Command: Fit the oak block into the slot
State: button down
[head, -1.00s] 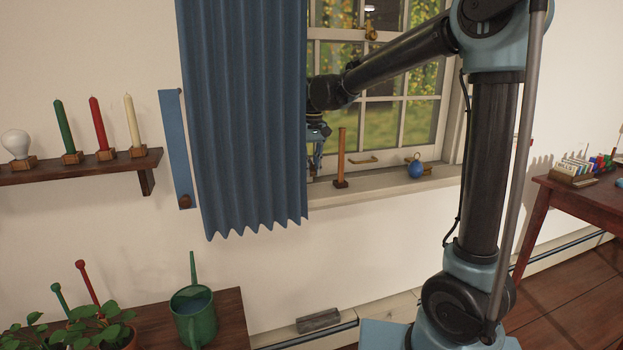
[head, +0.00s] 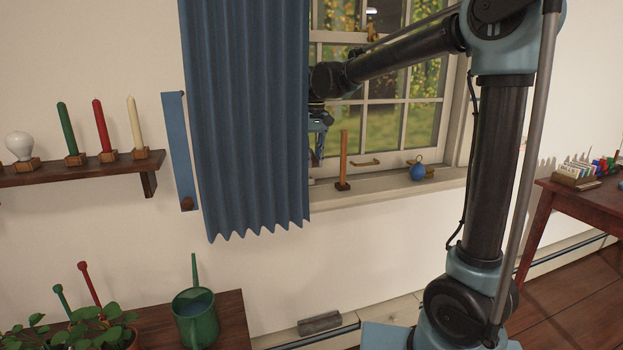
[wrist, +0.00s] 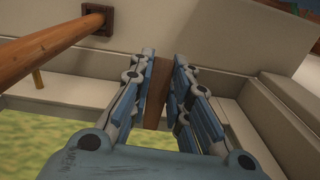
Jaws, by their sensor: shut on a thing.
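My gripper (wrist: 160,75) is shut on a brown wooden block (wrist: 157,92), which looks like the oak block and shows as a narrow strip between the two fingers. In the head view my gripper (head: 319,148) is beside the right edge of the blue curtain, in front of the window and above the sill. The curtain partly covers it, and I cannot make out the block there. I cannot make out the slot in either view.
The blue curtain (head: 243,120) hangs left of my gripper. An upright wooden rod (head: 343,158) stands on the window sill (head: 390,195), with a blue ball (head: 418,172) farther right. The rod also crosses the wrist view (wrist: 45,55). A candle shelf (head: 110,170) is left.

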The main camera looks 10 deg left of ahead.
aim_at(313, 189)
jog(key=shift+f, duration=3.85)
jog(key=shift+f, duration=0.15)
jog(key=c, duration=1.5)
grip_release()
